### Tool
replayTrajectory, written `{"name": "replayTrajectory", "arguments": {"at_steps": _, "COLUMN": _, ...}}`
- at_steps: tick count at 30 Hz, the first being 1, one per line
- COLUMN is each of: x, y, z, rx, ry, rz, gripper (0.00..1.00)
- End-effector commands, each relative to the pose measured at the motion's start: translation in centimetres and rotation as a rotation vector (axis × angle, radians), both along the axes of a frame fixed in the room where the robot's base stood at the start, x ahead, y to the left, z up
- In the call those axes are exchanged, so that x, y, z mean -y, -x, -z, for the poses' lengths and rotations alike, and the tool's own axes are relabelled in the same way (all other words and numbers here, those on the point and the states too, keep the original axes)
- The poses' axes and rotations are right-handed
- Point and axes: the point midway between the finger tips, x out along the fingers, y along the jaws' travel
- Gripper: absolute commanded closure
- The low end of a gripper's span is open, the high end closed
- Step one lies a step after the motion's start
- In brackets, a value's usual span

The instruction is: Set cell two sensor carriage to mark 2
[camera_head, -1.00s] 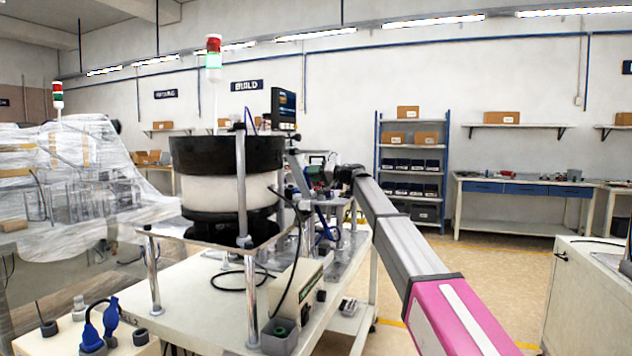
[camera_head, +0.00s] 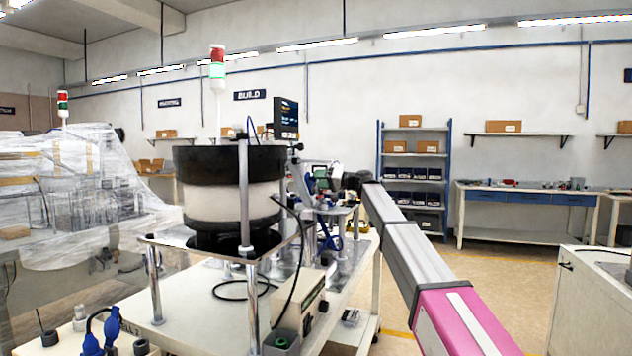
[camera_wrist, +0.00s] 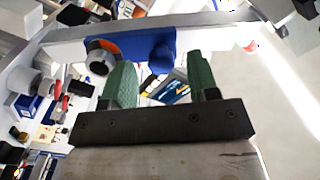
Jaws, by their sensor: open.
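In the wrist view a blue block (camera_wrist: 146,52), which looks like the sensor carriage, sits on a long grey rail (camera_wrist: 215,19). A black ring with an orange part (camera_wrist: 101,57) is at its left, and a rounded blue knob (camera_wrist: 161,60) faces me. My gripper (camera_wrist: 161,80) is open, its two green fingers apart with the knob between them in the picture. I cannot tell whether they touch it. No mark numbers are readable. In the head view my arm reaches behind the black and white feeder bowl (camera_head: 232,200), and the gripper is too small to make out.
The bowl stands on a raised plate with metal posts on a white cart (camera_head: 225,310). A dark screen (camera_head: 285,118) rises behind it. A white cabinet (camera_head: 595,300) stands at right. Wrapped equipment (camera_head: 60,200) is at left. Open floor (camera_head: 500,270) lies right of the cart.

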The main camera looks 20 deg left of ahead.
Motion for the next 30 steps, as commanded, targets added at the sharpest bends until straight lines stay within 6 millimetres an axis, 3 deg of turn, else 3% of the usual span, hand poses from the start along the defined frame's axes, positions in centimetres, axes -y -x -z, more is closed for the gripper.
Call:
{"name": "replayTrajectory", "arguments": {"at_steps": 6, "x": 4.5, "y": 0.5, "z": 0.0, "rx": 0.0, "ry": -0.001, "rz": 0.002, "gripper": 0.46}}
{"name": "replayTrajectory", "arguments": {"at_steps": 12, "x": 7.3, "y": 0.7, "z": 0.0, "rx": 0.0, "ry": -0.001, "rz": 0.001, "gripper": 0.46}}
{"name": "replayTrajectory", "arguments": {"at_steps": 18, "x": 8.4, "y": 0.7, "z": 0.0, "rx": 0.0, "ry": -0.001, "rz": 0.001, "gripper": 0.46}}
{"name": "replayTrajectory", "arguments": {"at_steps": 27, "x": 8.5, "y": 0.7, "z": 0.0, "rx": 0.0, "ry": 0.0, "rz": 0.0, "gripper": 0.46}}
{"name": "replayTrajectory", "arguments": {"at_steps": 30, "x": 8.9, "y": 0.8, "z": 1.1, "rx": -0.007, "ry": 0.015, "rz": 0.007, "gripper": 0.46}}
